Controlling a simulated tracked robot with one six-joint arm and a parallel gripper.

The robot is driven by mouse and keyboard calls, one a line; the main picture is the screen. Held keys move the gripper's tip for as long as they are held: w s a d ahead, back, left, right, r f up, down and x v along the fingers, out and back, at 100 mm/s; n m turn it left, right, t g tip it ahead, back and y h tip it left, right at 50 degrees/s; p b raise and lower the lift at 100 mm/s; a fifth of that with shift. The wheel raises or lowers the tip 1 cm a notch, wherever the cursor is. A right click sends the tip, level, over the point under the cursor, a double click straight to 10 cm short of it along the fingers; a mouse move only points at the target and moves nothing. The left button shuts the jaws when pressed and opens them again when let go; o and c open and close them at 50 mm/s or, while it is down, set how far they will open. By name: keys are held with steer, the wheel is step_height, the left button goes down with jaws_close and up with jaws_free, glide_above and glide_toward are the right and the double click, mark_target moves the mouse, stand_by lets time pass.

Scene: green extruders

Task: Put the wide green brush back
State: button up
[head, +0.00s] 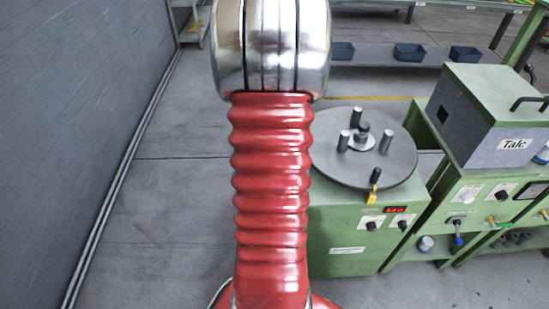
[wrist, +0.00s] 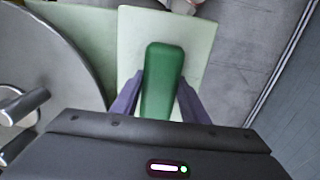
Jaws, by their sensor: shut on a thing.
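The wide green brush (wrist: 163,75) shows in the wrist view as a dark green, rounded handle. It lies between the two purple-grey fingers of my gripper (wrist: 160,98), which is shut on it. The lower end of the brush is hidden behind the gripper body. Behind the brush is a pale green flat surface (wrist: 200,50); I cannot tell whether the brush touches it. In the head view my arm blocks the middle, and neither the brush nor my gripper shows.
A green machine (head: 345,235) with a round grey turntable (head: 340,165) bearing upright pegs stands right of my arm. Beside it is a green bench with a Talc box (head: 490,125). Blue bins (head: 409,53) sit on a back shelf. Floor on the left is clear up to the wall.

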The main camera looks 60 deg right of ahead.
steer(key=o, duration=1.1)
steer(key=shift+f, duration=0.1)
step_height(320, 180, up, 12)
steer(key=shift+r, duration=0.15)
steer(key=shift+w, duration=0.1)
stand_by(0.7)
